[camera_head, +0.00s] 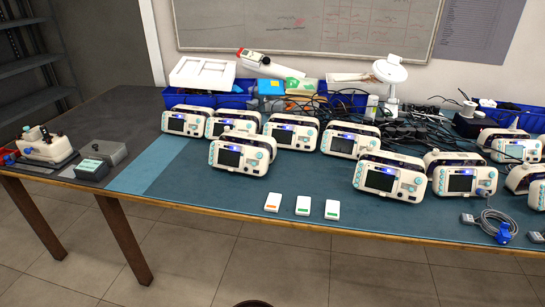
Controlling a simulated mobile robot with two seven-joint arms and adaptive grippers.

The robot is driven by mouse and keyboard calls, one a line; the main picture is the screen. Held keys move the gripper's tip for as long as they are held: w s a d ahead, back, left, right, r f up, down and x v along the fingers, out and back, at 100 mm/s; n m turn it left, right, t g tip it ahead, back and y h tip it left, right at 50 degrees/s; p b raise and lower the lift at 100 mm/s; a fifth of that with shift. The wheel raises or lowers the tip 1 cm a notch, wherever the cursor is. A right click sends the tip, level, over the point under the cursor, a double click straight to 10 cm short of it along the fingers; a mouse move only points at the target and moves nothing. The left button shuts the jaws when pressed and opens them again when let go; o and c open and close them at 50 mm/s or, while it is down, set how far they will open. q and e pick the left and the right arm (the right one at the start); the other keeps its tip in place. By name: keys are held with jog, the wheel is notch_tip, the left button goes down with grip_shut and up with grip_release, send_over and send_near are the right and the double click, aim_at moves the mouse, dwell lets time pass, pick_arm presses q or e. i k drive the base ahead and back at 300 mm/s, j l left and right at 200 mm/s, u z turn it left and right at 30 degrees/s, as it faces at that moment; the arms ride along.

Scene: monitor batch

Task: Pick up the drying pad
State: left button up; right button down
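No item is plainly marked as the drying pad, and I cannot tell which thing it is. A pale blue flat strip (157,172) lies on the table at the left of the monitors. Three small white boxes lie in a row near the front edge: one with an orange label (272,202) and two with green labels, the middle one (303,206) and the right one (332,210). Neither of my grippers shows in the head view.
Several white monitors (243,154) crowd the table (230,210). A grey box (91,170) and a white device (48,147) stand at the left. Blue bins, cables and a white lamp-like stand (390,85) fill the back. The front centre strip is mostly clear.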

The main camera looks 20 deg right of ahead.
aim_at(332, 208)
jog(key=z, duration=1.15)
jog(key=k+l, duration=0.05)
jog(key=l, duration=0.05)
